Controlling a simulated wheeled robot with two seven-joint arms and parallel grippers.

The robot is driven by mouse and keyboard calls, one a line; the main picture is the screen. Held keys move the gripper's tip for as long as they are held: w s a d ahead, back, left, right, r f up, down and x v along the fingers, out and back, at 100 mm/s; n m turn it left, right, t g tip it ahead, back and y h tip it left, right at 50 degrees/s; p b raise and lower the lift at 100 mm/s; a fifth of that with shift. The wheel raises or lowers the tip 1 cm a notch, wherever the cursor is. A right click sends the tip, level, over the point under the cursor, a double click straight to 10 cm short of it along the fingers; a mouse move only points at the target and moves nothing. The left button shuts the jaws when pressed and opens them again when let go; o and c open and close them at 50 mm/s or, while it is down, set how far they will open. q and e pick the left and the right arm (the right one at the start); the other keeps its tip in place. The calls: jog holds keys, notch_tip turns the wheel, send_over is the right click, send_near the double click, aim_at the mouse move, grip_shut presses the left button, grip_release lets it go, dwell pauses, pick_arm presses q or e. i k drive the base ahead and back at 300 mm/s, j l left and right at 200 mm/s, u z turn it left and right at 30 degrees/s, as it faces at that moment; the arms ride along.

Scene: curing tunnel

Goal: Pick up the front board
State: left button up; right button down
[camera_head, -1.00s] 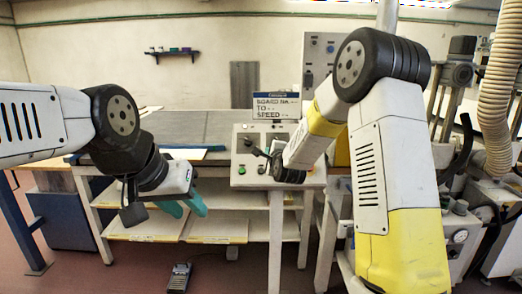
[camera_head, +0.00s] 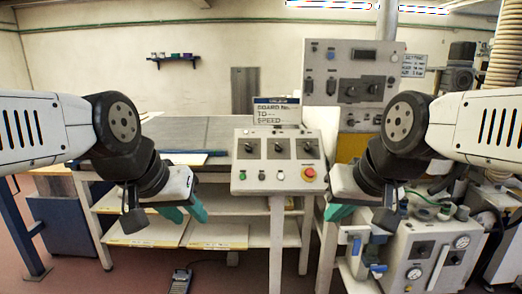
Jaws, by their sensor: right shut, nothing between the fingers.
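A flat, pale board with a blue edge (camera_head: 190,158) lies on the grey table top (camera_head: 185,131) at left centre. Pale flat boards (camera_head: 145,234) also lie on the shelf below. I cannot tell which is the front board. My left gripper (camera_head: 185,212) hangs in front of the table, below the height of its top, with its teal fingers apart and nothing visible between them. My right gripper (camera_head: 341,212) is shut and empty, to the right of the control console, with its fingers partly hidden by its own wrist.
The control console (camera_head: 278,175) with a red stop button stands between my grippers, with a sign (camera_head: 276,113) behind it. A tall grey control panel (camera_head: 350,85) and a machine with gauges (camera_head: 425,255) stand at right. A foot pedal (camera_head: 181,279) lies on the floor.

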aim_at(191, 161)
jog(key=i+j, duration=0.1)
jog(key=i, duration=0.35)
jog(key=i+j, duration=0.15)
jog(key=i, duration=0.25)
jog(key=i+j, duration=0.1)
jog(key=i, duration=0.35)
jog(key=u, duration=0.9)
